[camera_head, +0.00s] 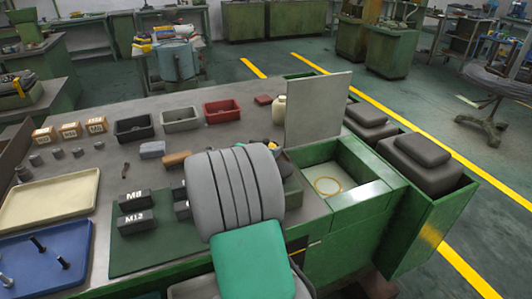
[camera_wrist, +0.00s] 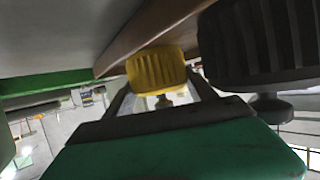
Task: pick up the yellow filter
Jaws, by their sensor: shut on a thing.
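The yellow filter (camera_wrist: 156,69) is a ribbed yellow cylinder in the middle of the wrist view. My gripper (camera_wrist: 160,80) is shut on it, with one finger on each side. The filter's lower end and a small dark round part show below it between the fingers.
A dark ribbed filter-like thing (camera_wrist: 262,40) is close right of my gripper. A brown curved edge (camera_wrist: 150,32) lies just behind the yellow filter. The grey bench (camera_head: 110,165) holds a blue tray (camera_head: 75,245), a red bin (camera_head: 222,111) and blocks. An upright panel (camera_head: 318,108) stands right.

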